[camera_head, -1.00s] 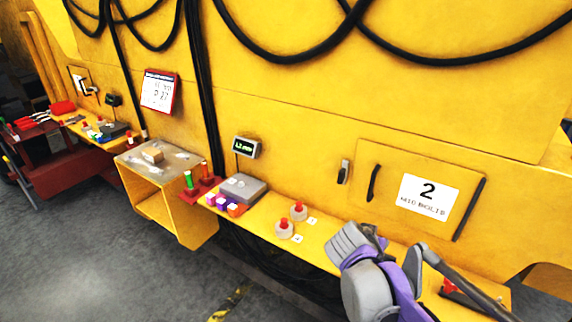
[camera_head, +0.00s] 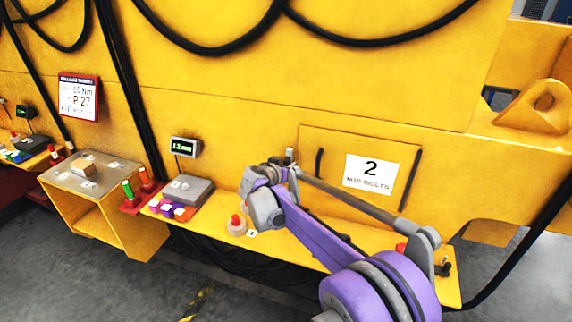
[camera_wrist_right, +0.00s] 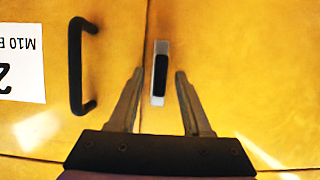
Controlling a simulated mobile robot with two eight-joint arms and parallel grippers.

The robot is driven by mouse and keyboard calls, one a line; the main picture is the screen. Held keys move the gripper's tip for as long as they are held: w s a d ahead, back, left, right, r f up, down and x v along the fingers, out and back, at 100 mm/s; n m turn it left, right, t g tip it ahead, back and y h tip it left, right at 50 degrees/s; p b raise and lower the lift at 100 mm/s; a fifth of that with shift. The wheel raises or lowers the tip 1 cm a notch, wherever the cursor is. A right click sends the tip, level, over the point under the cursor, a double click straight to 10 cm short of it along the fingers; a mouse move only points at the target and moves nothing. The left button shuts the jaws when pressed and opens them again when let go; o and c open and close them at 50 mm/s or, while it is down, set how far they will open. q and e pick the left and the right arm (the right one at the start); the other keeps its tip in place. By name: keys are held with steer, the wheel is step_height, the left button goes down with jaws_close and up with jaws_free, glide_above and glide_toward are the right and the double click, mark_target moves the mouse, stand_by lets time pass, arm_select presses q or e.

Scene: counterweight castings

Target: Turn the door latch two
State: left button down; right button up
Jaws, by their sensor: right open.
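Door two (camera_head: 337,140) is a yellow panel with a white label (camera_head: 370,174) reading 2, and a black handle (camera_head: 319,163) at its left edge. Its latch (camera_head: 289,155) is a small upright piece just left of the door, partly hidden by my right gripper (camera_head: 278,174). In the right wrist view, the latch (camera_wrist_right: 160,72) is a pale plate with a dark upright lever. The right gripper (camera_wrist_right: 160,80) is open, its fingertips on either side of the latch's lower part. I cannot tell whether they touch it. My left gripper is not in view.
A yellow shelf (camera_head: 315,254) runs below the door, with a red-topped knob (camera_head: 236,226), a grey box (camera_head: 188,190) and purple blocks on it. A display (camera_head: 185,147) stands behind the box. In the wrist view, the black handle (camera_wrist_right: 77,65) is left of the fingers.

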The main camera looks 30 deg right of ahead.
steer(key=shift+w+d+f, duration=0.3)
steer(key=shift+w+d, duration=0.1)
steer(key=shift+d, duration=0.05)
jaws_close()
